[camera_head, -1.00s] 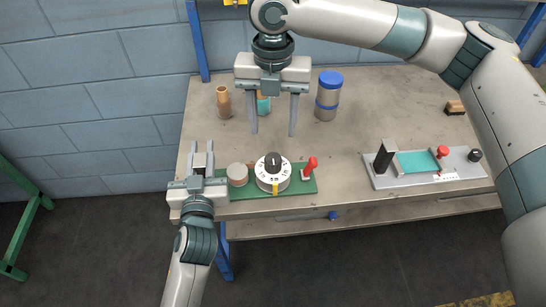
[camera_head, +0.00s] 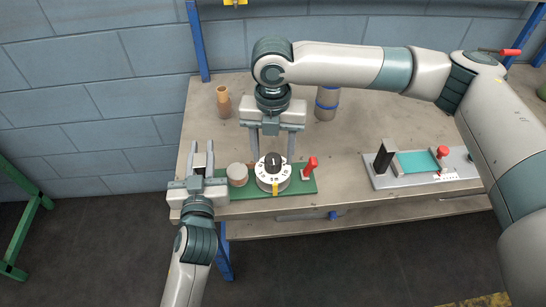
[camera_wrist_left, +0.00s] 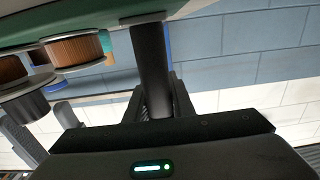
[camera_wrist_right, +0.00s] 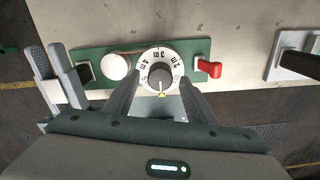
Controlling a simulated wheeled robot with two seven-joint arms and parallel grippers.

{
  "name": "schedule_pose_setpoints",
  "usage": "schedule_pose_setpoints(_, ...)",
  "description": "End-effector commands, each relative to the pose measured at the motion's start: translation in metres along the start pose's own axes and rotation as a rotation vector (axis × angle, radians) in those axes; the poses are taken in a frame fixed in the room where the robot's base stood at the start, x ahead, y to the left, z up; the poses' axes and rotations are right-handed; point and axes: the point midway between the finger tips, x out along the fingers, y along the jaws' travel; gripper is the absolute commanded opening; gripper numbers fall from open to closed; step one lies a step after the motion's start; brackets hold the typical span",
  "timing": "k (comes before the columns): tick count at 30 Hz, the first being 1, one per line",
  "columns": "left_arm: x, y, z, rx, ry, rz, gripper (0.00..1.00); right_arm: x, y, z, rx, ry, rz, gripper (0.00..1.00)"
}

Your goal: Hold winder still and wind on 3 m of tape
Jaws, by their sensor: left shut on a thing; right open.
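The winder has a green base (camera_head: 235,193), a round white dial (camera_head: 283,184) with a black knob (camera_head: 272,160), a pale spool (camera_head: 237,174) and a red handle (camera_head: 310,166). In the right wrist view the dial (camera_wrist_right: 145,58) carries metre marks and a yellow pointer mark at its near edge. My left gripper (camera_head: 203,160) is at the base's left end, shut on a dark upright post (camera_wrist_left: 150,65). My right gripper (camera_head: 271,145) is open just behind and above the dial; in its wrist view its fingers (camera_wrist_right: 155,88) lie on either side of the knob.
A grey unit (camera_head: 415,174) with a teal strip, black post and red knob stands to the right on the bench (camera_head: 345,175).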

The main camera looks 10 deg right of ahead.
Motion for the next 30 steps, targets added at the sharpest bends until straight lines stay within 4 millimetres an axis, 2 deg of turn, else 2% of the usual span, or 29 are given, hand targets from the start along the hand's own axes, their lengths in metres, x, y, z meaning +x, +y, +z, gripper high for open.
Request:
schedule_pose_setpoints(6,0.000,0.000,0.000,0.000,0.000,0.000,0.00,0.020,0.000,0.000,0.001,0.000,0.000,0.51)
schedule_pose_setpoints(17,0.000,0.000,0.000,0.000,0.000,0.000,0.00,0.025,0.000,0.000,0.001,0.000,0.000,0.51)
schedule_pose_setpoints(18,0.000,0.000,0.000,0.000,0.000,0.000,0.00,0.025,0.000,0.000,0.001,0.000,0.000,0.46)
schedule_pose_setpoints(23,0.000,0.000,0.000,0.000,0.000,0.000,0.00,0.024,0.000,0.000,0.001,0.000,0.000,0.09)
schedule_pose_setpoints(30,0.000,0.000,0.000,0.000,0.000,0.000,0.00,0.024,0.000,0.000,0.007,0.000,0.000,0.09)
